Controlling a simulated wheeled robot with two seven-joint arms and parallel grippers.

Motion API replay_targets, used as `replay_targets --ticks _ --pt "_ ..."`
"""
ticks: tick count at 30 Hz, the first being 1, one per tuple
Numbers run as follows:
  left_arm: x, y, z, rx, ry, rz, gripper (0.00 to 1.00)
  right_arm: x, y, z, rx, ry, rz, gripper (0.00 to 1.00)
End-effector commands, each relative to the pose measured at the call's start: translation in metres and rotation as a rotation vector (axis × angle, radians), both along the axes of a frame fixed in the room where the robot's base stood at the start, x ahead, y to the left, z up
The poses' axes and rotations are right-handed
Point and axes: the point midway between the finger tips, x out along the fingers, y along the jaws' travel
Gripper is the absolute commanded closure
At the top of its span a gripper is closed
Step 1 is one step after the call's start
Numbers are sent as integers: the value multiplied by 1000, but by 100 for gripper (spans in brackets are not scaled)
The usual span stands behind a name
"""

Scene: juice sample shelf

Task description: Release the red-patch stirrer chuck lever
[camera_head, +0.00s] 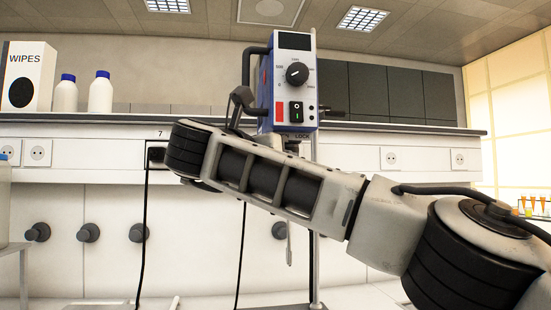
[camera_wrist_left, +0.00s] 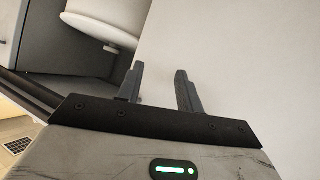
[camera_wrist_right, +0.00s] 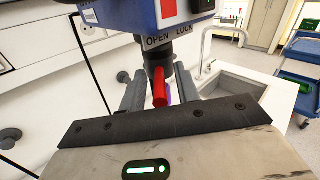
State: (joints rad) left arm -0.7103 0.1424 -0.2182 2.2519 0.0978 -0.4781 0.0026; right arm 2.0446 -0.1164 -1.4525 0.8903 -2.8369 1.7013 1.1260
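The stirrer (camera_head: 293,80) is a blue box with a grey front, a dial, a black switch and a red patch (camera_head: 279,111). In the right wrist view the red patch (camera_wrist_right: 169,8) is above an OPEN LOCK label (camera_wrist_right: 169,39). Below the label is a dark chuck (camera_wrist_right: 157,58) with a red lever (camera_wrist_right: 159,88) pointing toward the camera. My right gripper (camera_wrist_right: 158,90) is open, with one finger on each side of the lever; I see no clear contact. My left gripper (camera_wrist_left: 158,84) is open and empty. In the head view my right arm hides the chuck and lever.
A bench shelf (camera_head: 400,126) runs behind the stirrer. A WIPES box (camera_head: 27,75) and two white bottles (camera_head: 100,95) stand on it at left. In the right wrist view a sink (camera_wrist_right: 235,88) and a blue cart (camera_wrist_right: 300,70) are at right. Black cables hang down the bench front.

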Motion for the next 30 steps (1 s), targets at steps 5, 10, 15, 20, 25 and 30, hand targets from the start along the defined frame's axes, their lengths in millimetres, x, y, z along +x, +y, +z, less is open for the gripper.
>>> replay_targets --ticks 5,10,15,20,25,30 --pt "0 0 0 1 0 1 64 0 1 1 -2 -2 2 67" --pt "0 0 -2 1 0 1 64 -3 3 1 -3 -4 4 67" --pt "0 0 -8 2 -2 0 64 -21 17 -1 -3 -7 7 67" --pt "0 0 -11 2 -12 0 64 -53 39 -1 -4 -7 7 67" --pt "-1 -1 -11 0 -20 -1 64 -87 63 0 -4 -6 6 67" --pt "-2 -1 -12 -2 -24 -2 64 -114 80 0 -3 -5 4 67"
